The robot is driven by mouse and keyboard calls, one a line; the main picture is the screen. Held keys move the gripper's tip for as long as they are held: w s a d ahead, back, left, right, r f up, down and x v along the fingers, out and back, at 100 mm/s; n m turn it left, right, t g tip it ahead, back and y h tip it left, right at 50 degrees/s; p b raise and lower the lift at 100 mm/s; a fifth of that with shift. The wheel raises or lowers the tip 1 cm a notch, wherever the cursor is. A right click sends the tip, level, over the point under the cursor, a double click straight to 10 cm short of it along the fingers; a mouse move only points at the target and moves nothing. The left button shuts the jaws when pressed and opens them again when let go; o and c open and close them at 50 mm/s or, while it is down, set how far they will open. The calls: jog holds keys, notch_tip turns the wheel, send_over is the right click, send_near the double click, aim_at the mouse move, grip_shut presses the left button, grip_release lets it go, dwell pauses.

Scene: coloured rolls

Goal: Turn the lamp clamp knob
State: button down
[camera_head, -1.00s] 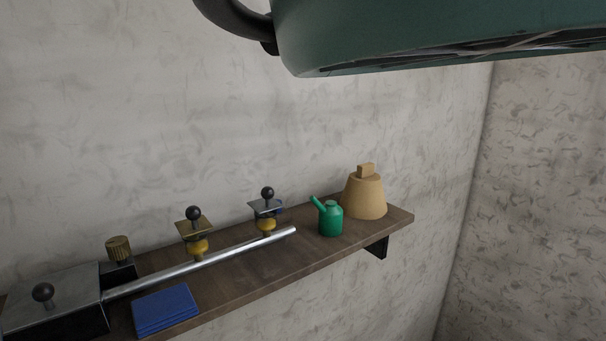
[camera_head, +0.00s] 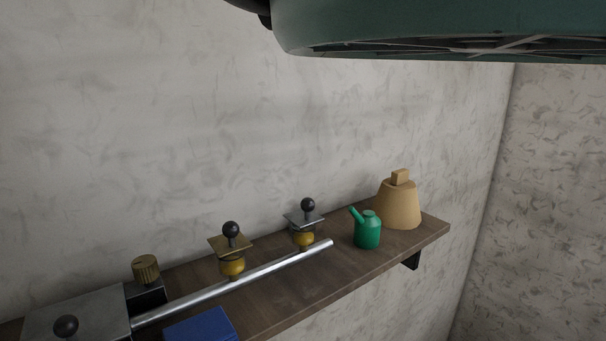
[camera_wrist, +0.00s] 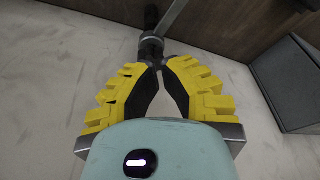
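In the wrist view, my gripper (camera_wrist: 156,66) has yellow ribbed fingers with black inner pads. Its tips come close together at a small dark knob-like part (camera_wrist: 151,47) on a grey rod (camera_wrist: 172,16). I cannot tell whether the tips grip this part or only stand in front of it, nor whether it is the lamp clamp knob. The head view does not show my gripper's fingers. There, a brass ribbed knob (camera_head: 146,268) stands at the shelf's left, behind a metal rod (camera_head: 238,282).
The wooden shelf (camera_head: 300,295) holds two ball-topped mounts (camera_head: 231,262) (camera_head: 303,237), a green can (camera_head: 367,232), a tan tapered block (camera_head: 398,207), a blue stack (camera_head: 203,327) and a grey box (camera_head: 80,308). A dark green body (camera_head: 430,28) hangs close overhead. A dark box (camera_wrist: 298,80) stands right in the wrist view.

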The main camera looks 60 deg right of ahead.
jog(key=b+x, duration=0.2)
jog(key=s+b+x, duration=0.1)
jog(key=b+x, duration=0.1)
jog(key=shift+w+d+f, duration=0.1)
jog(key=shift+f, duration=0.4)
jog(key=shift+d+b, duration=0.8)
jog(key=shift+b, duration=1.5)
jog(key=shift+d, duration=0.25)
jog(key=shift+w+d, duration=0.2)
jog(key=shift+d, duration=0.1)
